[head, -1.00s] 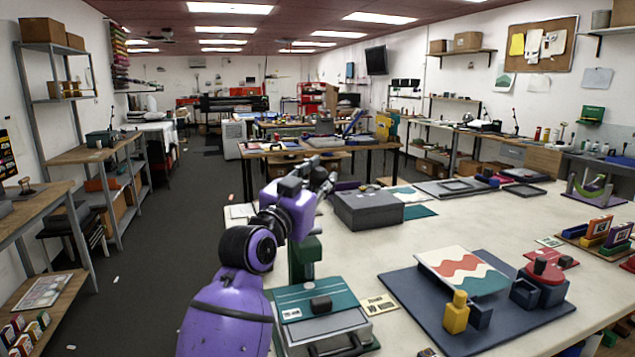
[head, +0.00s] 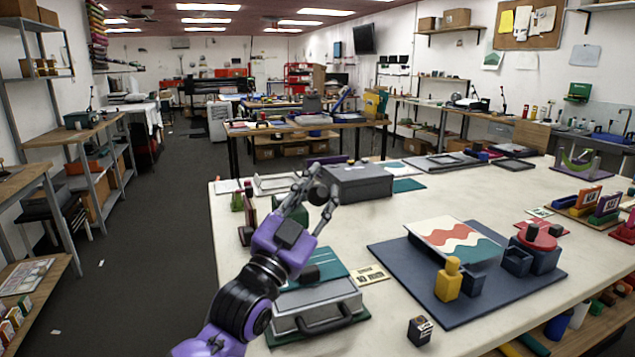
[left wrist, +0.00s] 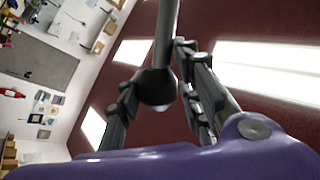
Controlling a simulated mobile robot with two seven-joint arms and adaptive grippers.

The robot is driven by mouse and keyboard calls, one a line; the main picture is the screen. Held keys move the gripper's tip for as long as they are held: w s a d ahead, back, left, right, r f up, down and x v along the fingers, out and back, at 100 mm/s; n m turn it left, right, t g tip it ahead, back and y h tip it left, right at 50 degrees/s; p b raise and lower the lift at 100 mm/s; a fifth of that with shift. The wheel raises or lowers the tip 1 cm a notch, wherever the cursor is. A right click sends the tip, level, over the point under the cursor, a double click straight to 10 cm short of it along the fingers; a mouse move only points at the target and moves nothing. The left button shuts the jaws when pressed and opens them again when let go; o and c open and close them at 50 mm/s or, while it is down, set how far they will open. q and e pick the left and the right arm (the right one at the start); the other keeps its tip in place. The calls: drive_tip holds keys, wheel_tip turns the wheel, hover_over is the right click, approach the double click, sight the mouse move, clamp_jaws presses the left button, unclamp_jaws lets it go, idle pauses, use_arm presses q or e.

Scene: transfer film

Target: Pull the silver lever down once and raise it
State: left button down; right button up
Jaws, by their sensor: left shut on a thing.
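My left gripper (head: 314,190) reaches over the near left part of the white table. Its fingers are closed around a dark round knob (head: 319,194) in front of the grey box. In the left wrist view the knob (left wrist: 156,90) sits between the two fingers, at the end of a grey lever rod (left wrist: 166,30). The rest of the lever is mostly hidden in the head view. A green upright part (head: 290,212) shows behind my purple wrist. My right gripper is not in view.
A grey box (head: 358,182) stands just behind the knob. A grey case with a handle (head: 318,304) lies near my forearm. Bare white tabletop lies between.

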use_arm(q)
drive_tip(key=shift+f+y, duration=0.3)
drive_tip(key=shift+f, duration=0.35)
drive_tip(key=c, duration=1.6)
unclamp_jaws()
drive_tip(key=shift+c, duration=0.2)
drive_tip(key=shift+o, duration=1.3)
drive_tip(key=shift+a+r, duration=0.1)
drive_tip(key=shift+r, duration=0.05)
drive_tip(key=v, duration=1.2)
drive_tip(key=shift+w, duration=0.1)
